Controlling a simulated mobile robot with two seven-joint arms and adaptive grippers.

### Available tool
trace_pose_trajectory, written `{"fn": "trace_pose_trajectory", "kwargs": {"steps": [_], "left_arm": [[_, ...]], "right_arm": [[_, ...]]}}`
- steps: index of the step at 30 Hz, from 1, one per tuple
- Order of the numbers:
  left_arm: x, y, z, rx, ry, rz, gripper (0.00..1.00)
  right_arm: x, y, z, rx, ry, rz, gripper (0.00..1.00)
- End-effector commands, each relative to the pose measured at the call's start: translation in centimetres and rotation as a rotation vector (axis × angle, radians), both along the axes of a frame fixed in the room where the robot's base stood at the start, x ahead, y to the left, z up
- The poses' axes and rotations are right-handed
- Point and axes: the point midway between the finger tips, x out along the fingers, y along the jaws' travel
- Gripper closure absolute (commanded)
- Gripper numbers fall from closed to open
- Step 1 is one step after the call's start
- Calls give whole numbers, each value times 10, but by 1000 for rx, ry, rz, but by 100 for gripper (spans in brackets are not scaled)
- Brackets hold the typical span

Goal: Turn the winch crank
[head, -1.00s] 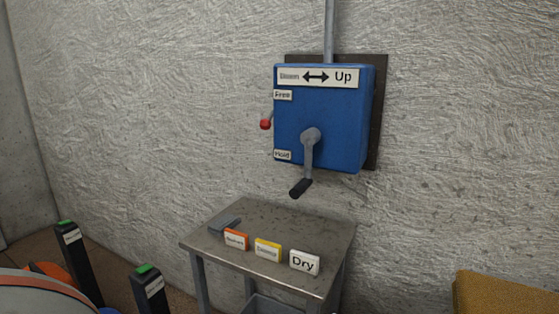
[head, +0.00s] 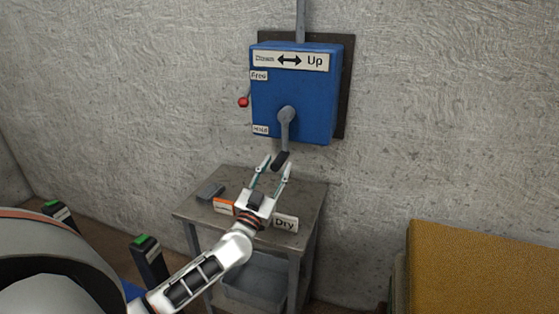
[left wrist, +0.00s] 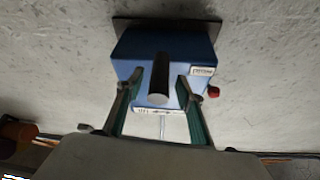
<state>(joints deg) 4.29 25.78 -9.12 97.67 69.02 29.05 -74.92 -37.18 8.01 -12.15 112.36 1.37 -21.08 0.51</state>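A blue winch box (head: 300,85) is fixed to the wall, with a label reading Up and a double arrow. The box also shows in the left wrist view (left wrist: 135,48). My right gripper is not in view.
A small red-knobbed lever (head: 243,102) is on the box's left side, between the Free and Hold labels. A metal table (head: 308,196) with labelled cards, including a Dry card (head: 285,222), stands below. A yellow-brown block (head: 480,270) is at right.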

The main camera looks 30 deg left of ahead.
Motion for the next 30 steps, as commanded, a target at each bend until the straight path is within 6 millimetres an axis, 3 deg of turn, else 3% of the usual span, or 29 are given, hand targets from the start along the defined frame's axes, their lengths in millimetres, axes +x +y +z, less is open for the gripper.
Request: {"fn": "trace_pose_trajectory", "kwargs": {"steps": [6, 17, 21, 22, 30], "left_arm": [[22, 3, 9, 1, -1, -1, 63], [27, 4, 11, 0, 0, -1, 63], [27, 4, 11, 0, 0, -1, 97], [27, 4, 11, 0, 0, -1, 100], [27, 7, 11, 12, 3, -1, 100]], "right_arm": [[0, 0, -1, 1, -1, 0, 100], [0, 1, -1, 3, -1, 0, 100], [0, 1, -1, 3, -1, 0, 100], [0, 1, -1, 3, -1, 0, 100], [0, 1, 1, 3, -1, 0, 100]]}}
